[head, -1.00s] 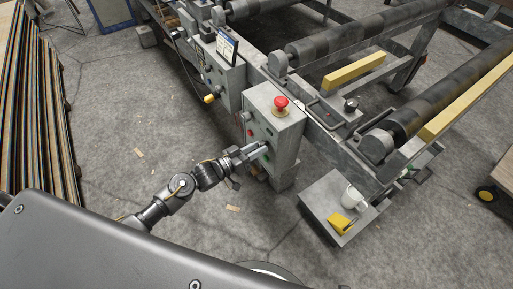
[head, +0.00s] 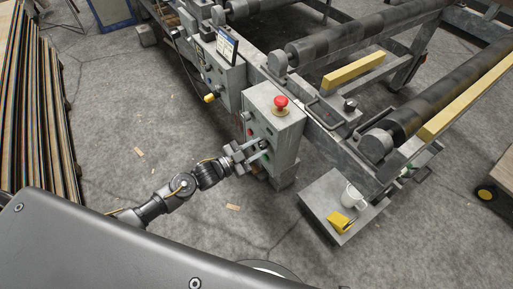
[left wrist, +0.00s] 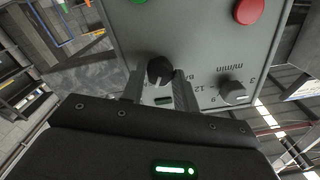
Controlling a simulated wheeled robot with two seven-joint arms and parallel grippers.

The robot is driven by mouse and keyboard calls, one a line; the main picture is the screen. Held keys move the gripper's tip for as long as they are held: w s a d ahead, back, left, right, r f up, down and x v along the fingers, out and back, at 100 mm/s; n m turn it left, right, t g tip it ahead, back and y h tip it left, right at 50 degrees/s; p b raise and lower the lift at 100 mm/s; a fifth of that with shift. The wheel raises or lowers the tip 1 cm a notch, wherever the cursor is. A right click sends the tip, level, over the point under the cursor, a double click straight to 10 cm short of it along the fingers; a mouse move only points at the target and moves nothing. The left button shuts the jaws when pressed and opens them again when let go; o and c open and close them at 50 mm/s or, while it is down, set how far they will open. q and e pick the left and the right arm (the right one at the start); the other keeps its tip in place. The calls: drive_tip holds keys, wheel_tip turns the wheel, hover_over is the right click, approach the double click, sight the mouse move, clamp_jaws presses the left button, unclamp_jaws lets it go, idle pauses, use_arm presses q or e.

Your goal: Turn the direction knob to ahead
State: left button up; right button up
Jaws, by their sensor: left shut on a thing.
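The grey control box (head: 286,132) stands at the end of the roller line, with a red mushroom button (head: 281,103) on top. My left gripper (head: 262,150) reaches its front face from the left. In the left wrist view, a black knob (left wrist: 160,70), taken as the direction knob, sits between the two fingertips (left wrist: 160,84). My left gripper is shut on it. The fingers and the gripper body hide part of its markings, so its setting is unclear. A second knob (left wrist: 233,91) with an m/min scale is beside it, clear of the fingers. My right gripper is not in view.
A green button (left wrist: 138,2) and a red button (left wrist: 250,10) are on the same panel. Another control box (head: 222,75) with a screen stands farther back. A low grey stand (head: 322,207) holds a white mug (head: 352,197) and a yellow object (head: 340,222).

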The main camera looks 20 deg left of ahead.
use_arm(q)
drive_tip(key=shift+m, duration=0.5)
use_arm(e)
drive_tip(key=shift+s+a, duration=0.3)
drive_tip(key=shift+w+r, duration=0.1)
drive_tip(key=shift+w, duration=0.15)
